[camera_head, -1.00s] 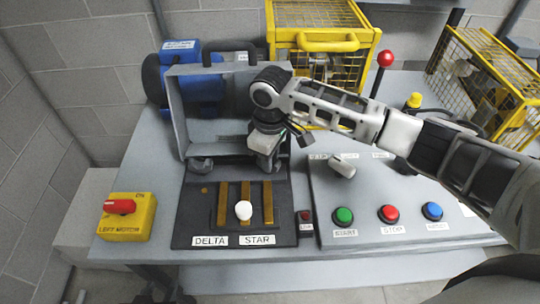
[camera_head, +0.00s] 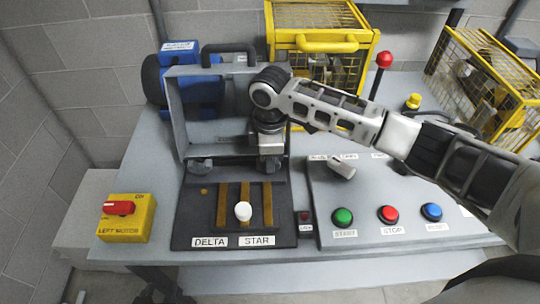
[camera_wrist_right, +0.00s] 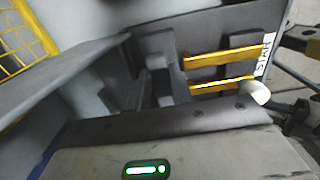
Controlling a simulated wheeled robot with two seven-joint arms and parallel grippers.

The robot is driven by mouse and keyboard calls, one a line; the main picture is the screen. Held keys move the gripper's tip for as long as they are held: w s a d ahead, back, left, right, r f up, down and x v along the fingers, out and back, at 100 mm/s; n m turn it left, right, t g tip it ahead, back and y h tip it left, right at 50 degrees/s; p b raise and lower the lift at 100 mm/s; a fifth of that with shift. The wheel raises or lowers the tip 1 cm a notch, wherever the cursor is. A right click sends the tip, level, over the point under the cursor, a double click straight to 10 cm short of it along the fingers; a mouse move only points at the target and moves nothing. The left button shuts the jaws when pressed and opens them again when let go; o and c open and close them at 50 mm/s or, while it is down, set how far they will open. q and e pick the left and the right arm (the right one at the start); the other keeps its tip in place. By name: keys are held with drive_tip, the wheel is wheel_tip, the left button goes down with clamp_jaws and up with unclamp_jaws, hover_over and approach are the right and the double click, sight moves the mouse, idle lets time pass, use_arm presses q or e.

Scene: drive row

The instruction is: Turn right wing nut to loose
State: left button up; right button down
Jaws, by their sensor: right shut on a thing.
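The open grey box (camera_head: 178,110) stands behind the black switch panel (camera_head: 190,228), with a grey wing nut (camera_head: 200,164) at its lower left. My right gripper (camera_head: 270,160) reaches down at the box's lower right corner. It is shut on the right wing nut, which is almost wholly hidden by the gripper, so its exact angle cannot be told. My left gripper cannot be made out in the head view.
The panel has brass strips and a white knob (camera_head: 243,211). A control box carries green (camera_head: 343,216), red (camera_head: 388,213) and blue (camera_head: 432,211) buttons under my right arm. A red-knobbed lever (camera_head: 385,59) and a yellow cage (camera_head: 322,18) stand behind. A yellow switch box (camera_head: 127,226) sits left.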

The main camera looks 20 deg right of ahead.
drive_tip(key=shift+r, duration=0.1)
drive_tip(key=c, duration=1.2)
unclamp_jaws()
drive_tip(key=shift+c, duration=0.2)
wheel_tip(320, 180, up, 16)
drive_tip(key=shift+b, duration=0.4)
